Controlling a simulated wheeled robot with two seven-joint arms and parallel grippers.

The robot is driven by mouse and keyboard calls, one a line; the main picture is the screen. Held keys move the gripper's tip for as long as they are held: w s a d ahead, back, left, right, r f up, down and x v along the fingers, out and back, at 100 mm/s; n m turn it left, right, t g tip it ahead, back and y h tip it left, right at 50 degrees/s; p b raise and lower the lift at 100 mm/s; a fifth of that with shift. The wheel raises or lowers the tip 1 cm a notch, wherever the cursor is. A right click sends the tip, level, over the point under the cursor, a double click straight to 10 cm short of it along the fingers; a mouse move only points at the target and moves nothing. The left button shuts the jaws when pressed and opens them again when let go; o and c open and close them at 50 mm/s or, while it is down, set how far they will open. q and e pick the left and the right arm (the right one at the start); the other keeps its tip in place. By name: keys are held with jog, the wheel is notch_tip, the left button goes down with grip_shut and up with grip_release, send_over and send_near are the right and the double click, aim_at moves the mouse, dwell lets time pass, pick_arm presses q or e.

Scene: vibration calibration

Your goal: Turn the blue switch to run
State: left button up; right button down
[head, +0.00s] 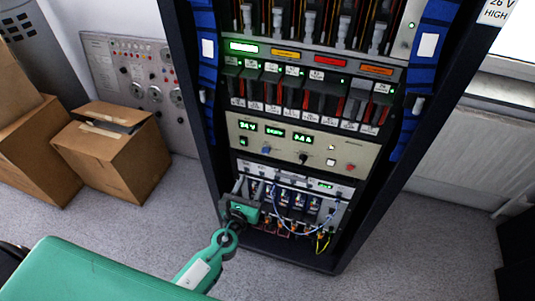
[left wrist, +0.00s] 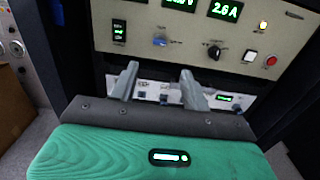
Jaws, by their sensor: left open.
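The blue switch is a small round knob (head: 266,150) on the beige panel (head: 235,130) of the rack, left of a black knob (head: 303,158). In the left wrist view the blue knob (left wrist: 160,41) sits above the gap between my fingers, and the black knob (left wrist: 214,51) is to its right. My left gripper (head: 240,190) is at the lower left of the rack, below the beige panel. In the left wrist view its two grey fingers (left wrist: 158,82) are apart with nothing between them. The knob's pointer setting is too small to read. My right gripper is not in view.
A red button (left wrist: 271,61) and a lit button (left wrist: 263,26) are at the panel's right. Below the panel is an open bay with loose wires (head: 320,215). Cardboard boxes (head: 115,160) stand left of the rack. Grey floor (head: 130,225) is clear in front.

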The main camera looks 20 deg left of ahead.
pick_arm(q)
jog(key=p, duration=0.1)
send_near(265, 153)
jog(key=w, duration=0.4)
jog(key=shift+w+f, duration=0.15)
jog(key=shift+w, duration=2.6)
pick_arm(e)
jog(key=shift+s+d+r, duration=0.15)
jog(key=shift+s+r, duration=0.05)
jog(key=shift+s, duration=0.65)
pick_arm(q)
jog(key=c, duration=1)
